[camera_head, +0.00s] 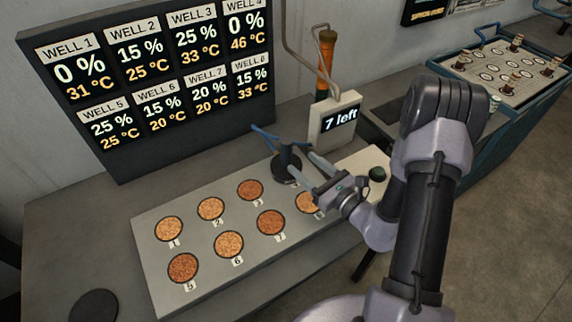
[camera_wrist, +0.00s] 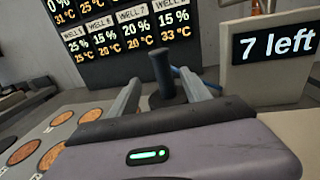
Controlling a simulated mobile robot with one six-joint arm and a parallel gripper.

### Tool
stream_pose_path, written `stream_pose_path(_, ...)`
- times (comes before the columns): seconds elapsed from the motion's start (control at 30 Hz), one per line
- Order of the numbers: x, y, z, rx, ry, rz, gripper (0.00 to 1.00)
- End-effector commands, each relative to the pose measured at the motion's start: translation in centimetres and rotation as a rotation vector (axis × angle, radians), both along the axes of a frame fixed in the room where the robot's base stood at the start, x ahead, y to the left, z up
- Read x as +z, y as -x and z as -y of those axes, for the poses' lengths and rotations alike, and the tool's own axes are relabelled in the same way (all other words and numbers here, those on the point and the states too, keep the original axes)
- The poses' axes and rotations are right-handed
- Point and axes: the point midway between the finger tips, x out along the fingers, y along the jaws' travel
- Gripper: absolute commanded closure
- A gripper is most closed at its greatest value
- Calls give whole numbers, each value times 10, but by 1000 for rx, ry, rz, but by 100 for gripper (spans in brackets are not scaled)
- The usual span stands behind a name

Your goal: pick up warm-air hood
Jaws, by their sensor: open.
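The warm-air hood (camera_head: 285,166) is a dark round piece with an upright handle and a blue hose at its back. It sits on the pale well plate (camera_head: 330,245), at the far row's right end, where well 4 is hidden. In the wrist view the hood's dark handle (camera_wrist: 161,75) stands upright between the fingers. My gripper (camera_head: 300,164) is open, with its two grey fingers reaching to either side of the handle. It also shows in the wrist view (camera_wrist: 162,92). I cannot tell whether either finger touches the handle.
A large display board (camera_head: 150,85) stands behind the plate. A "7 left" sign (camera_head: 336,122) is close by on the right, near an orange-and-green upright cylinder (camera_head: 326,60). Several grain-filled wells (camera_head: 229,244) are in the plate. A blue-framed tray table (camera_head: 510,75) stands far right.

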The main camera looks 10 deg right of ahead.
Motion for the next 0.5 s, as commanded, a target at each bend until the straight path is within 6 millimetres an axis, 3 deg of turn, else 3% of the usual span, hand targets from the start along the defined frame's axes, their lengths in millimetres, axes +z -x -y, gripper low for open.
stream_pose_path(0.1, 0, -22, -12, 3, 1, 2, 44)
stream_pose_path(0.5, 2, -79, -37, 4, 0, 1, 44)
